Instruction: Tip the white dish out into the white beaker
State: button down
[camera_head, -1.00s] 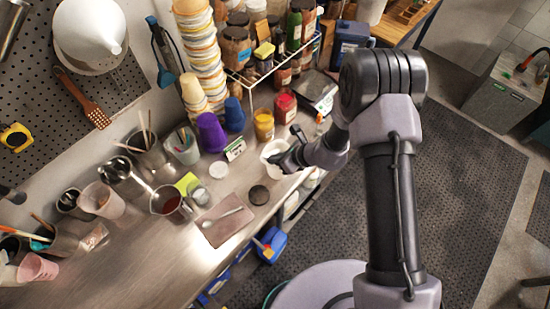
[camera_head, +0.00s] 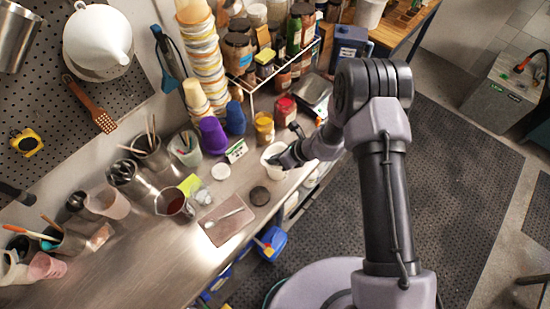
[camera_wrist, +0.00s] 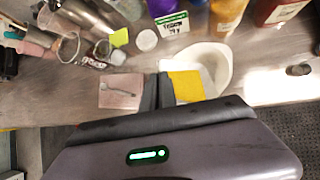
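The white beaker (camera_head: 271,151) stands near the counter's front edge, with my gripper (camera_head: 283,160) at its right side and partly covering it. In the wrist view a wide white vessel, which looks like the beaker (camera_wrist: 222,60), shows just beyond my fingers. My dark fingertips (camera_wrist: 158,91) lie close side by side. A yellow patch (camera_wrist: 186,86) shows against the right finger; I cannot tell what it is or whether anything is held. A flat round white piece (camera_head: 220,171), possibly the dish or a lid, lies on the counter; it also shows in the wrist view (camera_wrist: 147,40).
A label card (camera_head: 236,150), purple cup (camera_head: 212,135), yellow jar (camera_head: 264,128) and red jar (camera_head: 285,108) stand behind.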

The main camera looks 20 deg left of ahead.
dwell(0.4)
jog(key=shift+w+r+p, duration=0.15)
jog(key=shift+r+p, duration=0.15)
jog(key=shift+p, duration=0.5)
jog(key=shift+w+a+r+g+h+p, duration=0.15)
jog(key=shift+w+g+h+p, duration=0.15)
jog(key=shift+g+p, duration=0.35)
jog(key=shift+f, duration=0.2)
jog(key=shift+w+a+r+m+g+p, duration=0.1)
jog(key=shift+w+r+m+g+p, duration=0.2)
jog(key=shift+p, duration=0.4)
jog(key=shift+w+a+f+g+h, duration=0.1)
jog(key=shift+w+f+g+h, duration=0.05)
jog(key=shift+g+h, duration=0.15)
jog(key=shift+b, duration=0.35)
